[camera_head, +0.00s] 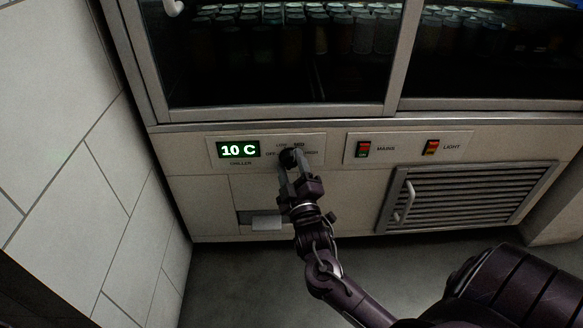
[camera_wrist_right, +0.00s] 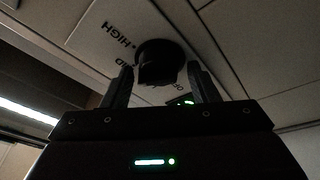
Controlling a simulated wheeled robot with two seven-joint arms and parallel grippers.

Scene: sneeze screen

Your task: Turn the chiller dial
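The chiller dial (camera_head: 290,156) is a round black knob on the panel below the glass case, partly hidden by my right gripper in the head view. LOW, MED, HIGH and OFF are printed around it, and a green display (camera_head: 238,149) to its left reads 10 C. In the right wrist view the dial (camera_wrist_right: 160,62) sits between and just beyond the fingertips. My right gripper (camera_head: 297,172) is open, one finger on each side of the dial, with gaps visible in the wrist view (camera_wrist_right: 160,82). My left gripper is not in view.
To the right are the MAINS switch (camera_head: 363,149) and LIGHT switch (camera_head: 432,147). Below them is a louvred grille (camera_head: 460,195) with a handle. A glass-fronted case (camera_head: 280,60) of jars stands above. A tiled wall (camera_head: 70,170) bounds the left.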

